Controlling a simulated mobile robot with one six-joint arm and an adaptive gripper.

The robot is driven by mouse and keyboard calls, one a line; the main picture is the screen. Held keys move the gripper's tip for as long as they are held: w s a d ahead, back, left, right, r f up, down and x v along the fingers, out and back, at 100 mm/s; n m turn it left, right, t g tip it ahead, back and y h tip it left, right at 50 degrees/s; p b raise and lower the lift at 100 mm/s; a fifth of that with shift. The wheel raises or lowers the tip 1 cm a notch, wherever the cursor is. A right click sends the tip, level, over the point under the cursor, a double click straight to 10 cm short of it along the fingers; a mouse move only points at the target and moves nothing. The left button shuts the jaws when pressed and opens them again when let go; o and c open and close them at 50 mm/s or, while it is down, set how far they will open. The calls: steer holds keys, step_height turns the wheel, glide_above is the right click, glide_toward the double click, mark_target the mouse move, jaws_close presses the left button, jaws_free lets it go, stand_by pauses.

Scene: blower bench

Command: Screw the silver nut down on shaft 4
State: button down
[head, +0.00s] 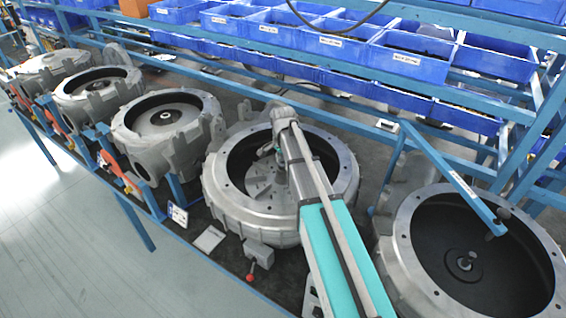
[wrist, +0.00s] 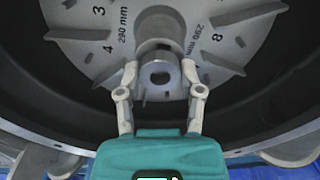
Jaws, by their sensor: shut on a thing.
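My gripper (wrist: 160,80) is down inside a round grey housing (head: 228,207), over the light grey impeller disc (head: 257,180). In the wrist view its two fingers are shut on the silver nut (wrist: 160,67), one on each side. The nut is a short metal ring with a dark hole in its middle. It sits at the hub of the disc (wrist: 95,22), which carries fins, numbers and "290 mm" marks. How far the nut is down on the shaft cannot be told. My arm hides most of the gripper and the nut in the head view.
The housing wall (wrist: 60,105) curves closely around my gripper. Another open housing (head: 405,245) with a bare hub stands at the right, and several more stand at the left (head: 165,125). Blue bins (head: 405,62) and a blue rail (head: 450,175) are behind and beside.

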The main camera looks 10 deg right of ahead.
steer(key=m, duration=0.5)
steer(key=shift+m, duration=2.7)
steer(key=c, duration=0.5)
jaws_free()
